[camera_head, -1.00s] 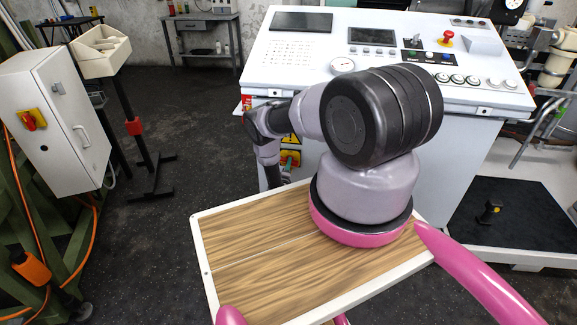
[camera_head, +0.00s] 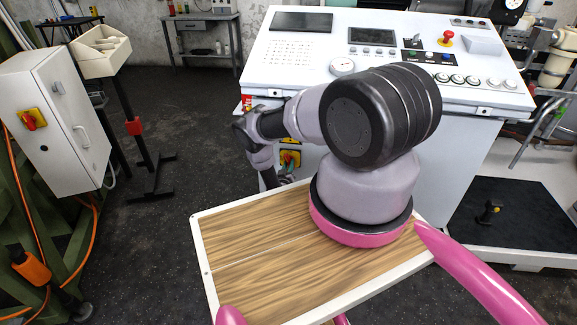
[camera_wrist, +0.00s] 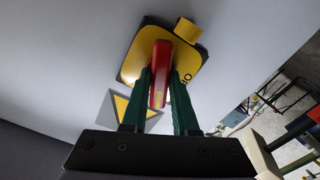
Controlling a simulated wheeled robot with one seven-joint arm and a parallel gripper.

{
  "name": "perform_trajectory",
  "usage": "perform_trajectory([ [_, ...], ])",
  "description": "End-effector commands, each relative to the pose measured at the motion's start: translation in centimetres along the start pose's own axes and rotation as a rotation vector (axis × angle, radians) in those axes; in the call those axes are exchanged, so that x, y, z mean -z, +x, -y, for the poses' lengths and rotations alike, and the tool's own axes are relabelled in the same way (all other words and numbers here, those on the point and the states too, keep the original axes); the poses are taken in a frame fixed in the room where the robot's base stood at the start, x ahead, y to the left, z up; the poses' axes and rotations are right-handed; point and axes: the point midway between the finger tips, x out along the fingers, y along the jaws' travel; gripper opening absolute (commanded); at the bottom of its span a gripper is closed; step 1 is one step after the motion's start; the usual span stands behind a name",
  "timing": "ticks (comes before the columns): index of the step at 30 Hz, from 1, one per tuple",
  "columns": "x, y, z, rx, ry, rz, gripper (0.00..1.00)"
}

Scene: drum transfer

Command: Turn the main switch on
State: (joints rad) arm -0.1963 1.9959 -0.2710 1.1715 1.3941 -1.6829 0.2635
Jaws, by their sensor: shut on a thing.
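The main switch is a red handle (camera_wrist: 160,75) on a yellow plate (camera_wrist: 138,62) with a dark edge, fixed to a pale panel. A yellow block (camera_wrist: 187,31) sticks out at the plate's upper right. In the wrist view the handle runs nearly up and down the picture. My gripper (camera_wrist: 162,84) has its green fingers on both sides of the handle and is shut on it. In the head view the yellow switch plate (camera_head: 289,154) shows small on the front of the white console (camera_head: 352,157), partly covered by my arm.
A yellow warning triangle (camera_wrist: 122,104) sits beside the plate. A grey cabinet (camera_head: 70,165) with another red-and-yellow switch (camera_head: 34,118) stands at the left. The console top carries a red emergency button (camera_head: 446,40) and several others.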

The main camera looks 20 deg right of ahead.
Motion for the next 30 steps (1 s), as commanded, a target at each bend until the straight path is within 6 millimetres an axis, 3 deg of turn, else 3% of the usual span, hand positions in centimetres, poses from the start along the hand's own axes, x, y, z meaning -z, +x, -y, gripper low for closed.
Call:
perform_trajectory([
  [15,-0.09,-0.08,0.03,0.001,0.364,0.002,0.0],
  [30,-0.1,-0.09,0.03,0.001,0.449,0.002,0.0],
])
